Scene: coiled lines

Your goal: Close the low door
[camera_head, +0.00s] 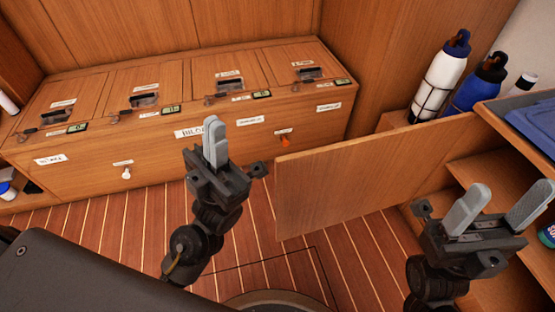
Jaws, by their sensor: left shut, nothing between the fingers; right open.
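The low door (365,172) is a plain wooden panel that stands open. It juts out to the left from the shelf unit at the right, above the striped floor. My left gripper (214,143) is shut and empty, pointing up, to the left of the door's free edge and apart from it in the picture. My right gripper (497,207) is open and empty, at the right in front of the shelves, near the door's hinge side. The hinge itself is hard to make out.
The shelf unit (515,165) at the right has open shelves. A white bottle (440,77) and a blue bottle (477,88) stand behind the door. A long wooden chest (180,120) with labelled lids runs along the back. Striped floor (130,225) is clear left of the door.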

